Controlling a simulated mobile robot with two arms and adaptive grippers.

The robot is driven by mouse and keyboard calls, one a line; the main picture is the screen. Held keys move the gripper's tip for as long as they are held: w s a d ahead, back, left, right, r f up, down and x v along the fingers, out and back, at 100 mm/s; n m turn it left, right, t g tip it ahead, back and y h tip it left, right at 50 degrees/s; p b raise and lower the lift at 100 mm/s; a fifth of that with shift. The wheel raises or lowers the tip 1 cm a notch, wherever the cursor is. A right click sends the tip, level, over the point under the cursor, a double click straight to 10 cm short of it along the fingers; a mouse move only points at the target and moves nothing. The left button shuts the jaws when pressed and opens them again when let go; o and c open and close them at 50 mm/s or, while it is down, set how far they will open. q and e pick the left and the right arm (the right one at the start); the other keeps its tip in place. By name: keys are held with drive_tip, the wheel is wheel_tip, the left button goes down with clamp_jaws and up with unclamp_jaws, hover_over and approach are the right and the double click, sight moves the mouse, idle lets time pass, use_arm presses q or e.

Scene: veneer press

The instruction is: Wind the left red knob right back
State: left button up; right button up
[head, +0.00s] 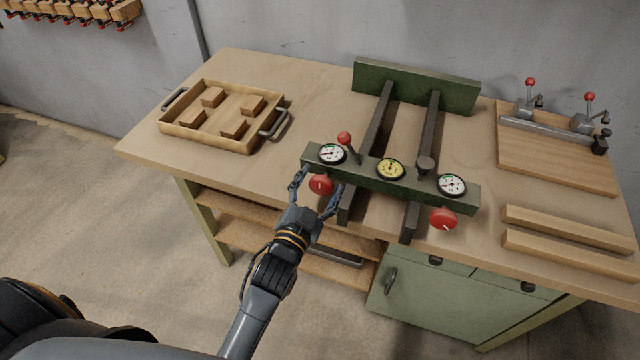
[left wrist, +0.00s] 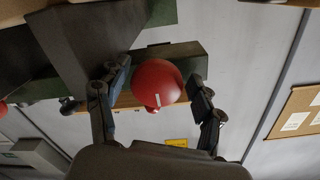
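The left red knob (head: 320,185) sits on the front of the green press beam (head: 420,190), below the left white dial (head: 331,154). My left gripper (head: 317,180) reaches it from the front, with one finger on each side of the knob. In the left wrist view the knob (left wrist: 157,84) lies between the spread fingers (left wrist: 160,78), close to both; a narrow gap shows at the right finger, and contact at the left cannot be told. A pale mark shows on the knob's face. My right gripper is not in view.
A right red knob (head: 443,218) and a red-tipped lever (head: 345,139) are on the same beam. A wooden tray (head: 205,140) with several blocks stands at left on the bench. Wooden strips (head: 565,230) and a clamp board (head: 555,160) lie at right.

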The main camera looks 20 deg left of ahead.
sight(319, 189)
use_arm(q)
drive_tip(key=shift+d+f, duration=0.1)
drive_tip(key=shift+d, duration=0.05)
drive_tip(key=s, duration=0.8)
drive_tip(key=shift+a, duration=0.35)
drive_tip(key=s+d+f+n+g, duration=0.1)
drive_tip(key=s+f+g, duration=0.3)
drive_tip(key=f, duration=1.2)
drive_tip(key=s+d+f+g, duration=0.1)
drive_tip(key=s+f+g, duration=0.3)
drive_tip(key=f, duration=1.2)
drive_tip(key=s+a+f+n+g, duration=0.1)
drive_tip(key=s+a+f+g, duration=0.3)
drive_tip(key=s+f, duration=0.6)
drive_tip(key=s+a+f+n+g+y, duration=0.1)
drive_tip(key=s+a+f+g, duration=0.3)
drive_tip(key=s+f, duration=0.6)
drive_tip(key=s+a, duration=0.1)
drive_tip(key=s, duration=0.6)
drive_tip(key=shift+s+a+f+g, duration=0.15)
drive_tip(key=shift+s+a+g, duration=0.05)
drive_tip(key=shift+a+g, duration=0.2)
